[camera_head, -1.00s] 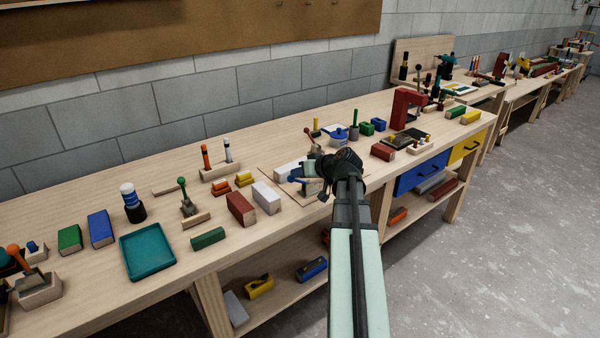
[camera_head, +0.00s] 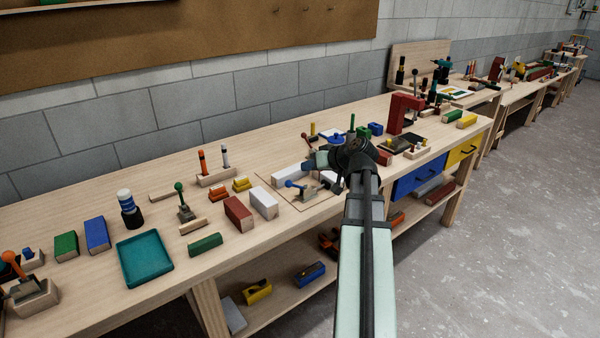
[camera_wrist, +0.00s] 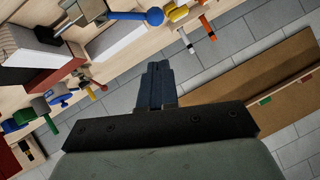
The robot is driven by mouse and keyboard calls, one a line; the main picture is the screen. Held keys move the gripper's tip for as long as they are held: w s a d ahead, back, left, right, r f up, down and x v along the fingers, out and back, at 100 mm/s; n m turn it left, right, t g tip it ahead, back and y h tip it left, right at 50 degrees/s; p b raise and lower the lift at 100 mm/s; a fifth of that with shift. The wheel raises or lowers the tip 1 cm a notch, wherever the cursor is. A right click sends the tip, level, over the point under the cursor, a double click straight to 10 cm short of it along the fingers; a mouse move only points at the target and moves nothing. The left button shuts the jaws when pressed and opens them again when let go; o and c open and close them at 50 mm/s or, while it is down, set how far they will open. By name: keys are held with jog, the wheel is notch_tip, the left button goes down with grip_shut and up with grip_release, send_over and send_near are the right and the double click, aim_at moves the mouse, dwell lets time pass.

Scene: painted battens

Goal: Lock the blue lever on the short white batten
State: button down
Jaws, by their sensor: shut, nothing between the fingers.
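The blue lever (camera_head: 289,184) sticks out to the left from a metal clamp (camera_head: 309,194) on a wooden board, its ball end low. In the wrist view the blue ball (camera_wrist: 153,17) is at the top, beyond the fingertips and apart from them. A white batten (camera_head: 291,174) lies behind the clamp, and another white piece (camera_head: 328,175) shows partly beneath my wrist. I cannot tell which is the short one or whether the clamp presses on it. My gripper (camera_head: 308,164) is shut and empty above and behind the lever; its dark fingers (camera_wrist: 157,67) also show in the wrist view.
A red-brown block (camera_head: 238,213) and a white block (camera_head: 264,203) stand left of the board. Orange and white upright handles (camera_head: 203,160) are behind them. A red-knobbed lever (camera_head: 305,136) stands behind my gripper. Free bench lies in front of the board.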

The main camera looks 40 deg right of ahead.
jog(key=v, duration=0.6)
jog(key=shift+s+d, duration=0.2)
jog(key=shift+r+m, duration=0.15)
jog(key=shift+m, duration=0.15)
